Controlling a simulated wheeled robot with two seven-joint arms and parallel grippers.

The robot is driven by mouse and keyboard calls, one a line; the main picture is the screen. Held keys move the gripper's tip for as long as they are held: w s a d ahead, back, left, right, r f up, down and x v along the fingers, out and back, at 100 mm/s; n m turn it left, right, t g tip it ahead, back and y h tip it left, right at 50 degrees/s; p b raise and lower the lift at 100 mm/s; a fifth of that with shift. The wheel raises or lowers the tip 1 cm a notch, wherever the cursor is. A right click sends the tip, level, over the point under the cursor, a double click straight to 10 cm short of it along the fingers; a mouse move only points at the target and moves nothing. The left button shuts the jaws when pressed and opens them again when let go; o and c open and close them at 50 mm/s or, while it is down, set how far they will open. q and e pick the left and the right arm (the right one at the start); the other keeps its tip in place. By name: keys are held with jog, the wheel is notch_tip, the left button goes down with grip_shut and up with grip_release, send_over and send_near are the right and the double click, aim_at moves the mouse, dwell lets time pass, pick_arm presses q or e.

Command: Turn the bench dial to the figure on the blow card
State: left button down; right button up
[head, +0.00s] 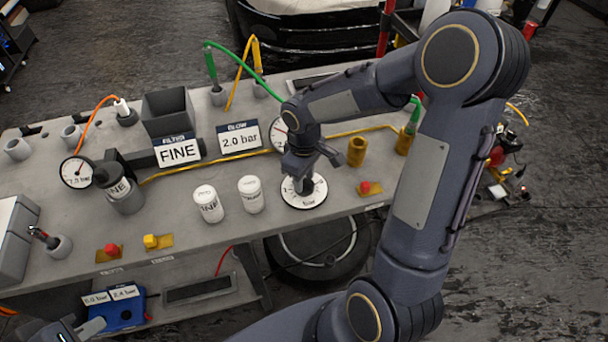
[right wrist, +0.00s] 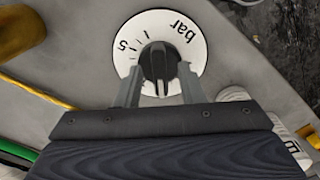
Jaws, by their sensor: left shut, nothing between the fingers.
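The blow card (head: 239,137) stands at the back of the bench and reads "2.0 bar". The bench dial (head: 304,192) is a white disc with a dark knob near the front edge. In the right wrist view the dial (right wrist: 192,57) shows "bar", a "5" and tick marks; its pointer setting cannot be read. My right gripper (right wrist: 158,88) comes down over the dial, with one finger on each side of the black knob (right wrist: 158,62), apparently closed against it. My left gripper (head: 92,326) is only partly in view at the lower left, shut and empty.
The filter card (head: 178,151) reads "FINE". Two white canisters (head: 209,204) (head: 250,194) stand left of the dial, and a red button (head: 365,187) sits right of it. Round gauges (head: 77,172), hoses and brass cups (head: 357,151) are around. A blue box (head: 122,313) is below.

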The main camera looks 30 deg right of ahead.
aim_at(304, 179)
notch_tip(304, 179, up, 8)
jog(key=shift+f, duration=0.1)
dwell(0.7)
jog(key=s+a+r+m+t+y, duration=0.2)
jog(key=s+m, duration=0.1)
jog(key=s, duration=0.5)
jog(key=s+a+r+m+t+y, duration=0.1)
jog(key=s+a+r+m+t, duration=0.1)
jog(key=s, duration=0.7)
jog(key=shift+s+a+r+m+t+y, duration=0.15)
jog(key=shift+r+m+t+y, duration=0.3)
jog(key=shift+m+t, duration=0.45)
jog(key=shift+s, duration=0.1)
